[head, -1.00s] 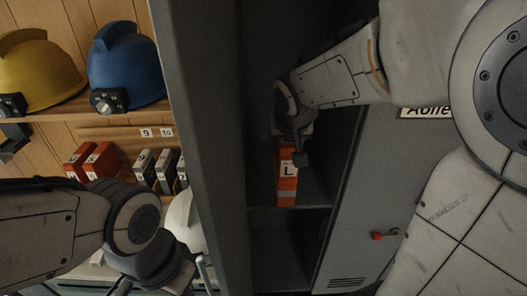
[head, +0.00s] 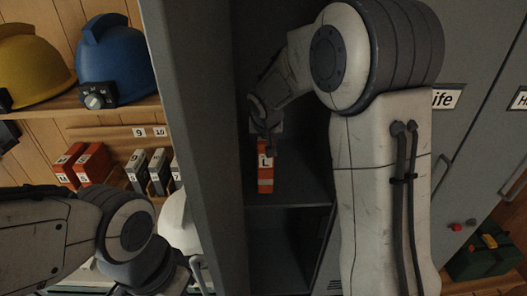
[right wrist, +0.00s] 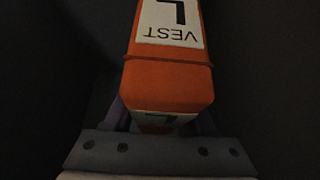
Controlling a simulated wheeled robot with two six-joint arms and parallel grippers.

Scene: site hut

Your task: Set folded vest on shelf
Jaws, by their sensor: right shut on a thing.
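The folded vest (head: 265,176) is an orange bundle with a white label reading L. It is inside the open grey locker, upright in the head view, at or just above the shelf (head: 290,190); I cannot tell whether it touches. My right gripper (head: 266,138) reaches into the locker and is shut on the vest's upper end. In the right wrist view the vest (right wrist: 170,75) fills the middle, its label reading VEST L, and the jaws (right wrist: 165,125) are around its near end. My left arm comes in at lower left, and its fingertips are not clearly visible.
The locker's side panel (head: 185,130) stands left of the vest. Yellow (head: 32,65) and blue (head: 116,62) helmets sit on a wooden shelf at left, with red and grey boxes below. A white helmet (head: 178,225) is beside my left arm. A green case (head: 485,258) lies at lower right.

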